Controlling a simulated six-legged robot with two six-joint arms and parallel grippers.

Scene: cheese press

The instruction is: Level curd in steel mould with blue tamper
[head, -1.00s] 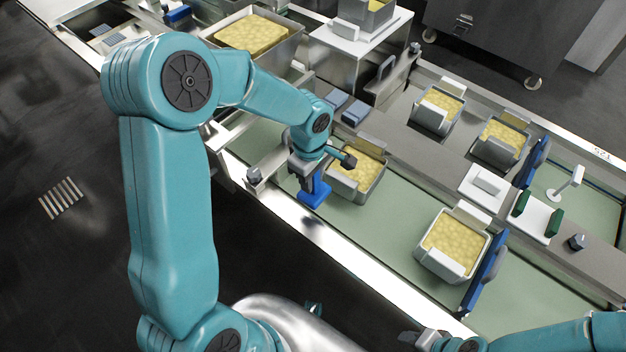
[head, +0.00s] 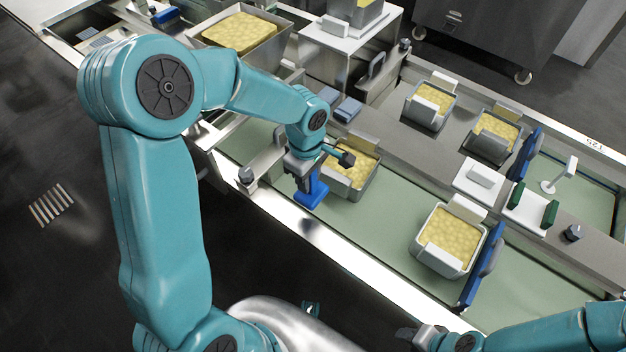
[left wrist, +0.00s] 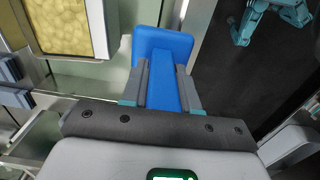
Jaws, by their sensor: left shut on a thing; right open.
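My left gripper (head: 307,172) is shut on the blue tamper (head: 312,194). The tamper is held over the near edge of the green belt, beside the nearest steel mould (head: 357,190) and not over its curd. In the left wrist view the tamper (left wrist: 163,48) sits between both fingers (left wrist: 162,88). The mould's yellow curd (left wrist: 62,22) shows left of it, with a steel wall between. Whether the tamper touches the belt cannot be told. My right gripper (head: 418,338) is open at the bottom edge, partly cut off and away from the moulds.
Another curd-filled mould (head: 428,262) stands on the near belt (head: 385,230), beside a blue upright part (head: 482,272). More filled moulds (head: 430,122) stand on the far side. A large curd tray (head: 275,48) is at the back. A steel post (head: 247,176) stands left of the tamper.

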